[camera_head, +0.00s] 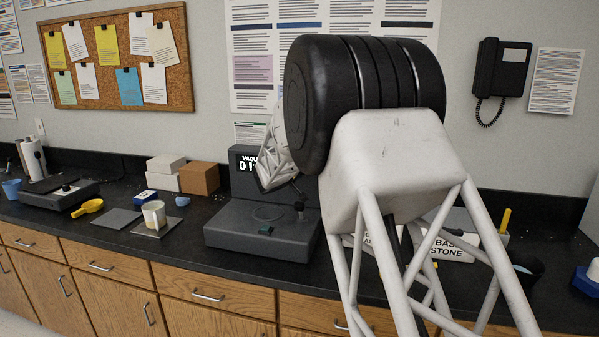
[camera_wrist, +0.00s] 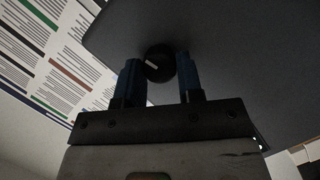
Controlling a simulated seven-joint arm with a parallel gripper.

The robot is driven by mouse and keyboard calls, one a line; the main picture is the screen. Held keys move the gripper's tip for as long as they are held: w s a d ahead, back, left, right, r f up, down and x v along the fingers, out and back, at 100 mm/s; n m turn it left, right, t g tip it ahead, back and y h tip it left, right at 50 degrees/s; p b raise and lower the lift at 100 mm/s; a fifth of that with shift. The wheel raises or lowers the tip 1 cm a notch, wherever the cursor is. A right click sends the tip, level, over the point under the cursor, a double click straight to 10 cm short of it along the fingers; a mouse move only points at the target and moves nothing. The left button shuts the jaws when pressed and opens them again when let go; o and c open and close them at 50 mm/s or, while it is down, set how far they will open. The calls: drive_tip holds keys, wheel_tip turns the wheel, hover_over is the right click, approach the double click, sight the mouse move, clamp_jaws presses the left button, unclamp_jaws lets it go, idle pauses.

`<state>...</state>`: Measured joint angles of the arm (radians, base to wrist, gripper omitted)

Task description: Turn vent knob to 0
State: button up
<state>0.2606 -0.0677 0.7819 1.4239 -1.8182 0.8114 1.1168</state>
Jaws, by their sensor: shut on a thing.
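In the wrist view, the black round vent knob (camera_wrist: 156,57) sits on a dark grey panel (camera_wrist: 230,45). A short white mark shows on its face, slanting in the picture; no scale or numerals are legible around it. My gripper (camera_wrist: 158,64) has its two blue fingers on either side of the knob and is shut on it. In the head view, the dark grey vacuum unit (camera_head: 232,222) stands on the counter.
On the black counter (camera_head: 120,252), left of the unit, are a brown box (camera_head: 199,178), white boxes (camera_head: 166,163), a beaker (camera_head: 154,214) and a yellow scoop (camera_head: 87,209). A white labelled block (camera_head: 447,246) is partly behind my arm at right. A wall phone (camera_head: 502,68) hangs above.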

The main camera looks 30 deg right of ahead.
drive_tip(key=n+h, duration=0.1)
drive_tip(key=n, duration=0.2)
drive_tip(key=shift+f+n+h, duration=0.15)
drive_tip(key=shift+n+h, duration=0.15)
drive_tip(key=n, duration=0.2)
drive_tip(key=n+h, duration=0.1)
drive_tip(key=n, duration=0.1)
drive_tip(key=n+t+h, duration=0.1)
drive_tip(key=n, duration=0.1)
drive_tip(key=shift+f+n, duration=0.25)
drive_tip(key=shift+n, duration=0.15)
drive_tip(key=shift+f+n+t+h, duration=0.1)
drive_tip(key=shift+n+t+h, duration=0.25)
drive_tip(key=shift+n, duration=0.75)
drive_tip(key=shift+f+n+t+h, duration=0.15)
drive_tip(key=shift+n+t, duration=0.3)
drive_tip(key=shift+n, duration=0.65)
drive_tip(key=shift+r, duration=0.1)
drive_tip(key=o, duration=0.9)
drive_tip(key=shift+o, duration=0.2)
